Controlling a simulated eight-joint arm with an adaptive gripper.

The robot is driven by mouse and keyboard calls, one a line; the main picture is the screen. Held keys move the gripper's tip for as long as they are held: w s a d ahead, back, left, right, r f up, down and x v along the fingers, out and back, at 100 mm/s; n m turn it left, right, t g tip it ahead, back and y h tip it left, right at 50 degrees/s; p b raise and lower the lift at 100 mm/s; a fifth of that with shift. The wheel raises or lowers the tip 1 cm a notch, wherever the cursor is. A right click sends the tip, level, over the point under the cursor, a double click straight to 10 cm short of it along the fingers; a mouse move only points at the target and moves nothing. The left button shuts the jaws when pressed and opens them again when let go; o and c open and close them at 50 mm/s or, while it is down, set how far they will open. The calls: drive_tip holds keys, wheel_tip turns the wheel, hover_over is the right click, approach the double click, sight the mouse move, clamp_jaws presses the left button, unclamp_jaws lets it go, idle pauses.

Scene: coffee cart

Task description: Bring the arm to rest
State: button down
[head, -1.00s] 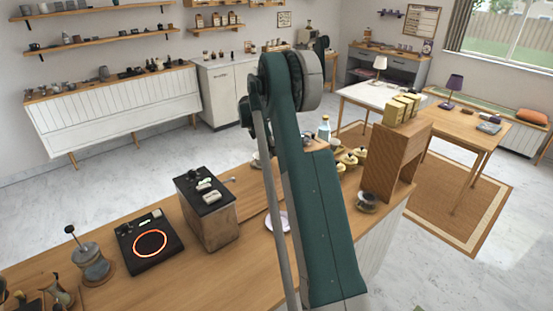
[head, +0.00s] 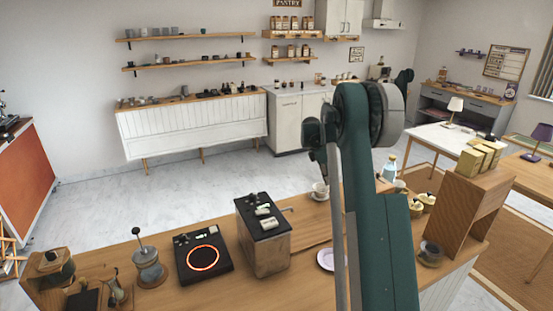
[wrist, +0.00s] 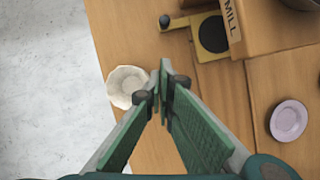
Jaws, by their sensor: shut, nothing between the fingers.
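My gripper (wrist: 162,92) shows in the wrist view, with its green fingers brought together at the tips and nothing between them. It hangs above the wooden counter (wrist: 155,45). A white cup (wrist: 126,86) stands on the counter, left of the fingertips in the wrist view. In the head view my dark green arm rises over the counter (head: 215,298) and covers part of it. The white cup (head: 320,191) shows left of the arm in the head view.
On the counter stand a box-shaped machine (head: 266,245), a black hot plate with a glowing ring (head: 203,257), a hand grinder (head: 149,264), a wooden stand (head: 468,203) and a pale lilac saucer (head: 326,259). The saucer also shows in the wrist view (wrist: 289,120). Open floor (head: 170,200) lies beyond.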

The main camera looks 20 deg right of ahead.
drive_tip(key=s+a+r+m+t, duration=0.2)
drive_tip(key=s+a+r, duration=0.45)
drive_tip(key=a, duration=0.35)
drive_tip(key=s+a+r+m+t+y+b, duration=0.1)
drive_tip(key=s+a+r+m, duration=0.2)
drive_tip(key=s+a+r, duration=0.55)
drive_tip(key=s+a+r+m+t, duration=0.2)
drive_tip(key=s+a+r, duration=0.25)
drive_tip(key=a, duration=0.65)
drive_tip(key=s+a+f+m+t+y, duration=0.1)
drive_tip(key=s+a+f+m, duration=0.2)
drive_tip(key=s+a, duration=0.7)
drive_tip(key=s+a+f+m+t+y+b, duration=0.1)
drive_tip(key=s+a+f+m, duration=0.3)
drive_tip(key=s+a, duration=0.6)
drive_tip(key=shift+s+m+t+y, duration=0.5)
drive_tip(key=shift+s+t+y, duration=0.15)
drive_tip(key=shift+s, duration=3.4)
drive_tip(key=c, duration=3.2)
unclamp_jaws()
drive_tip(key=shift+c, duration=0.2)
